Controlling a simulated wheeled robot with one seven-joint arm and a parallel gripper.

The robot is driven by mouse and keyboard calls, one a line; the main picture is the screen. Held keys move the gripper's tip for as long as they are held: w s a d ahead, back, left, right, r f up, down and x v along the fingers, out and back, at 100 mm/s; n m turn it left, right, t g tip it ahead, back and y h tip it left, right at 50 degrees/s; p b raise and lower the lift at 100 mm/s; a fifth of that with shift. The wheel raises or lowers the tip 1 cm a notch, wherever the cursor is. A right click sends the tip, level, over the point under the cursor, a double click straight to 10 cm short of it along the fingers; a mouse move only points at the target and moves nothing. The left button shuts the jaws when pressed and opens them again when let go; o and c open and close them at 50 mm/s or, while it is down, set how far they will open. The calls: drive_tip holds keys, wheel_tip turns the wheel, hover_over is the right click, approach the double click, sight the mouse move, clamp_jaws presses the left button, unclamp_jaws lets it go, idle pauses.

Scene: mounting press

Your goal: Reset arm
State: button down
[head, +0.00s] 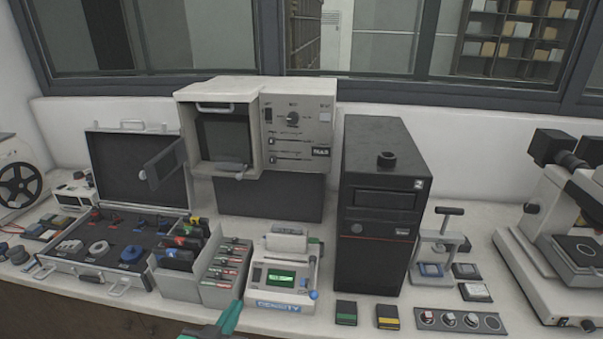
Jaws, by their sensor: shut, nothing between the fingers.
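My gripper (233,308) shows at the bottom edge, left of centre, as teal fingers above a dark body. The fingers are together with nothing seen between them. It is in front of the counter edge, below the grey divided bins and left of the small device with a green display (281,276). Most of my arm is out of the picture. I cannot tell whether the fingers touch anything.
An open case (99,268) and grey bins (215,292) crowd the left.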

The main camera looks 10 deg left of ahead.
drive_tip(key=s+d+f+n+y, duration=0.1)
drive_tip(key=s+d+f+n, duration=0.1)
drive_tip(key=s+d+f, duration=0.35)
drive_tip(key=s+d+f+n+y, duration=0.1)
drive_tip(key=s+d+f+n, duration=0.15)
drive_tip(key=d+f, duration=0.6)
drive_tip(key=s+d+m+h, duration=0.1)
drive_tip(key=s+d+m, duration=0.1)
drive_tip(key=s, duration=0.9)
drive_tip(key=s+d+m+t, duration=0.1)
drive_tip(key=s+d, duration=0.4)
drive_tip(key=s, duration=0.7)
drive_tip(key=shift+s+m+h, duration=0.2)
drive_tip(key=shift+m+h, duration=0.2)
drive_tip(key=shift+m, duration=0.25)
